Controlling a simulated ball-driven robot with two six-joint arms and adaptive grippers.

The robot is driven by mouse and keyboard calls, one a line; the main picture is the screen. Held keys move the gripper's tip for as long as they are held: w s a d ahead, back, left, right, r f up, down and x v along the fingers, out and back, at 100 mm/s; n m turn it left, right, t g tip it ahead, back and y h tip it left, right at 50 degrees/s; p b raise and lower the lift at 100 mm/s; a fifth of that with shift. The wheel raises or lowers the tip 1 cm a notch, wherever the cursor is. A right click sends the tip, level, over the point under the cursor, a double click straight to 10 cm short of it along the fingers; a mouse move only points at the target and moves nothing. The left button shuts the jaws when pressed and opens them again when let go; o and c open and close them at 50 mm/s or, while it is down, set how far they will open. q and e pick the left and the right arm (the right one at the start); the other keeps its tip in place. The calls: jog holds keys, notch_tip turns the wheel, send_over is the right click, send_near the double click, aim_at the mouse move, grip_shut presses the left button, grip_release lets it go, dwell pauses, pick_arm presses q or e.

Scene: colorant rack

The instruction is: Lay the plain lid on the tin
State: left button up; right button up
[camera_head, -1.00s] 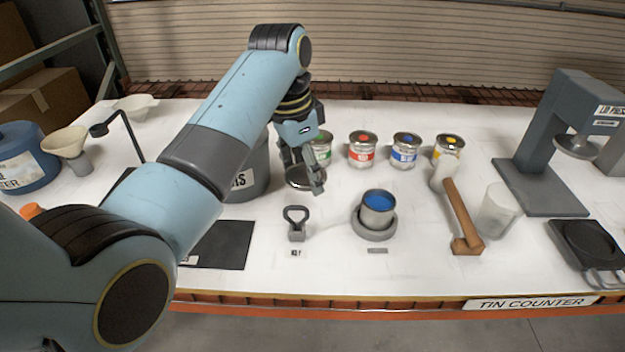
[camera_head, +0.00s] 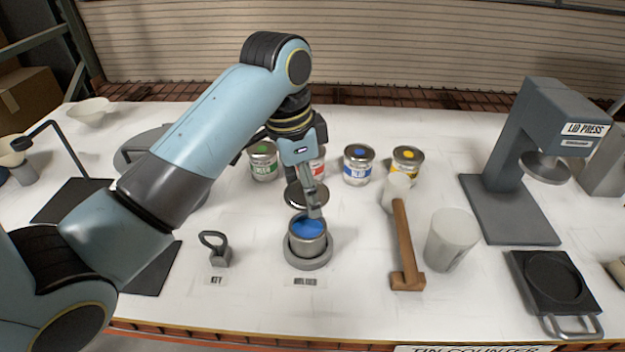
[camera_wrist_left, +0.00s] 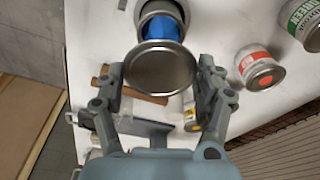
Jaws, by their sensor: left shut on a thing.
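The open tin (camera_head: 307,239) holds blue paint and stands upright in a round grey holder (camera_head: 308,262) near the table's front. My left gripper (camera_head: 306,200) is shut on the plain lid (camera_head: 296,194), a round silvery disc, and holds it above and just behind the tin. In the left wrist view the lid (camera_wrist_left: 160,67) sits between the two fingers of the gripper (camera_wrist_left: 160,90). There it covers part of the tin (camera_wrist_left: 160,22), whose blue paint shows beyond the lid's edge. My right gripper does not show.
Labelled cans, including a blue one (camera_head: 358,165) and a yellow one (camera_head: 406,166), stand behind. A mallet (camera_head: 404,240) and a pale cup (camera_head: 452,240) are right of the tin. The lid press (camera_head: 530,160) stands at the right.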

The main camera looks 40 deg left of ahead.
aim_at(306, 207)
pick_arm(q)
jog(key=shift+w+d, duration=0.1)
jog(key=shift+w, duration=0.1)
jog(key=shift+f, duration=0.15)
jog(key=shift+s+f+b, duration=0.15)
jog(key=shift+f+b, duration=0.15)
jog(key=shift+f, duration=0.3)
notch_tip(306, 207, down, 3)
jog(key=shift+f+b, duration=0.15)
jog(key=shift+b, duration=0.45)
jog(key=shift+f, duration=0.5)
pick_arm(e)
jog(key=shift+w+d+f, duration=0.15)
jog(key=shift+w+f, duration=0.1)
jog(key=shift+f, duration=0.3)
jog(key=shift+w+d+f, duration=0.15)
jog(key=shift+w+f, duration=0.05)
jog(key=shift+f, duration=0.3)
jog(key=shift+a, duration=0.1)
pick_arm(q)
jog(key=shift+f, duration=0.7)
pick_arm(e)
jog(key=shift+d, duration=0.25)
